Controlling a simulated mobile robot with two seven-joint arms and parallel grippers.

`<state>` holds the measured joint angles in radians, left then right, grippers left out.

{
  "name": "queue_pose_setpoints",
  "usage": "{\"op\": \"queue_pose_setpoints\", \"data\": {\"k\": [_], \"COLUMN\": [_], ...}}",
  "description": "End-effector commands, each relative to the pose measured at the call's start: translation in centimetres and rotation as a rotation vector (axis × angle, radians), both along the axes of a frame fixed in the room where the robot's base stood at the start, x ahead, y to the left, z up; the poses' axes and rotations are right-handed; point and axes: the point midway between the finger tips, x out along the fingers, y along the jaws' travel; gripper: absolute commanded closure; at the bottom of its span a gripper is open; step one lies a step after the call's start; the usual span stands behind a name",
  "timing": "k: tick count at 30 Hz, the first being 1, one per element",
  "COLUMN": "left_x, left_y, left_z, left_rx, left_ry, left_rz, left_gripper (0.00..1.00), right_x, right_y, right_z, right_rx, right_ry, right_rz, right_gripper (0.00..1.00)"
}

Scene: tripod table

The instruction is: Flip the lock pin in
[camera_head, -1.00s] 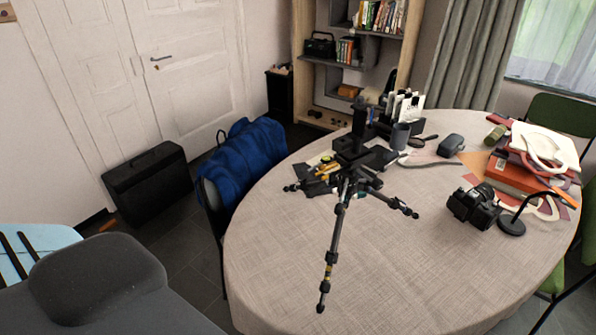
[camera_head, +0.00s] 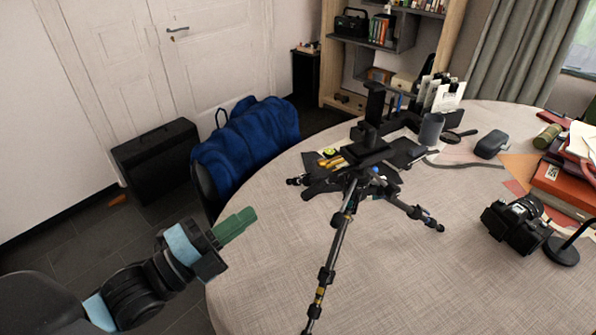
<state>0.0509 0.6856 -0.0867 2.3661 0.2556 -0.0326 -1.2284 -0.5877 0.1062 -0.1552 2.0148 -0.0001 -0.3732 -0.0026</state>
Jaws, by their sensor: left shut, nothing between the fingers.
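A black tripod (camera_head: 338,252) stands on the round table with its legs spread, one leg reaching toward me. Its dark head (camera_head: 362,152) sits on top of the legs, with an upright part rising behind it. I cannot make out the lock pin at this size. My left gripper (camera_head: 236,224) comes in from the lower left with its green fingers together and nothing between them. It is by the table's left edge, left of the tripod and apart from it. My right gripper is not in view.
The cloth-covered table (camera_head: 420,285) is clear at the front. A camera (camera_head: 517,222) and a lamp base (camera_head: 561,252) stand on the right. A grey cup (camera_head: 431,129) is behind the tripod. A chair with a blue jacket (camera_head: 245,145) is at the table's left.

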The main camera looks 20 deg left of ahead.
Motion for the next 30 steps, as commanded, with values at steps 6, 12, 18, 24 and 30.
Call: {"op": "queue_pose_setpoints", "data": {"k": [6,12,18,24,30], "left_x": [0.0,0.3,1.9,4.4,7.2], "left_y": [0.0,-0.1,-1.0,-2.5,-4.1], "left_z": [0.1,0.2,0.7,1.3,2.0], "left_rx": [0.0,-0.002,-0.003,-0.004,-0.004], "left_ry": [-0.002,-0.003,-0.005,-0.006,-0.006], "left_rz": [-0.001,0.001,0.001,0.0,0.0], "left_gripper": [1.0,1.0,1.0,1.0,1.0], "right_x": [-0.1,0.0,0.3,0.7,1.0], "right_y": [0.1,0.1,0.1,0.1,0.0], "right_z": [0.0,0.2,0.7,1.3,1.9], "right_rx": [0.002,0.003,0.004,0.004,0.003], "right_ry": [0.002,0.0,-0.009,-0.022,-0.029], "right_rz": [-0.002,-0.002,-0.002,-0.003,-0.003], "right_gripper": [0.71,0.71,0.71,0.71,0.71]}}
